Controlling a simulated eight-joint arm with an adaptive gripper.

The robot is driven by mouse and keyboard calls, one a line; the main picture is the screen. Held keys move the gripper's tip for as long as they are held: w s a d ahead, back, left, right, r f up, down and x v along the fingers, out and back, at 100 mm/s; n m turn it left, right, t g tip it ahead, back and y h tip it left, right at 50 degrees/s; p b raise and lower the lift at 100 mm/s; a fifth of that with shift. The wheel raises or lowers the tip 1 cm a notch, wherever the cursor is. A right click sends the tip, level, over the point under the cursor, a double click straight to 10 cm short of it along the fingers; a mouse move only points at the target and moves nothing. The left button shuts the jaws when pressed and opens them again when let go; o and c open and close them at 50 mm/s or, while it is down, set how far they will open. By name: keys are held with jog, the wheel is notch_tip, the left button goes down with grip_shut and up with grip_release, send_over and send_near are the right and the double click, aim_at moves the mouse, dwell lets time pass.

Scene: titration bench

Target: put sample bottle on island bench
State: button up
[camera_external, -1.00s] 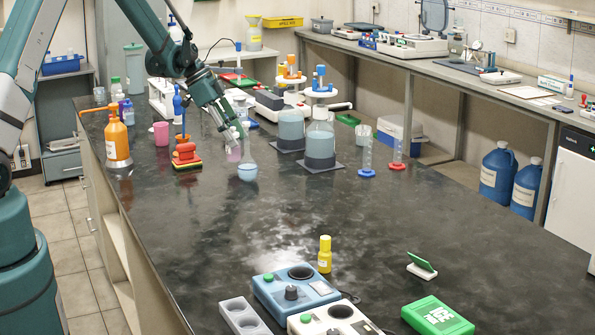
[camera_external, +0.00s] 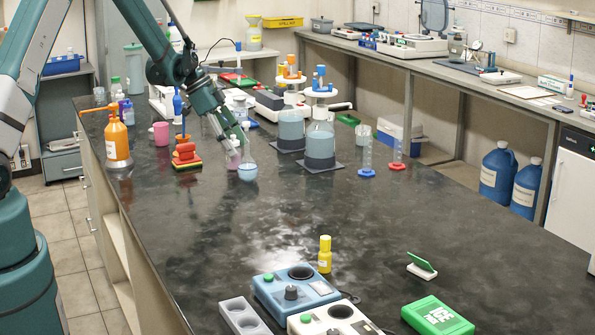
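My gripper (camera_external: 237,138) reaches down over the far left half of the island bench (camera_external: 330,215), a long black-topped bench. Its fingertips are at the necks of a small pink bottle (camera_external: 233,160) and a round clear flask with pale blue liquid (camera_external: 248,172). Both stand upright on the bench, side by side. The fingers are small and overlap the necks, so I cannot tell whether they are shut on either. A yellow bottle (camera_external: 325,256) with a label stands upright near the front. No label that says sample is readable.
Large blue-filled bottles (camera_external: 320,145) stand right of the gripper. A sponge stack (camera_external: 186,155), a pink cup (camera_external: 161,133) and an orange dispenser bottle (camera_external: 117,142) stand left. A blue instrument (camera_external: 294,292) and a green box (camera_external: 438,316) are in front. The middle of the bench is clear.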

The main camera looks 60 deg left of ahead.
jog(key=shift+r, duration=0.15)
jog(key=v, duration=1.2)
dwell(1.0)
jog(key=s+d+r+n+y, duration=0.15)
jog(key=d+r, duration=0.35)
jog(key=d, duration=0.5)
jog(key=s+d+r+n, duration=0.1)
jog(key=s+d+r, duration=0.2)
jog(key=d+r, duration=0.5)
jog(key=s+d+r+n+y, duration=0.1)
jog(key=s+d+r, duration=0.2)
jog(key=d, duration=0.9)
jog(key=s+d+n+t+y, duration=0.1)
jog(key=s+d+n, duration=0.3)
jog(key=s+d, duration=1.5)
jog(key=shift+s+d+t, duration=0.3)
jog(key=shift+s+t, duration=0.4)
jog(key=shift+s, duration=0.5)
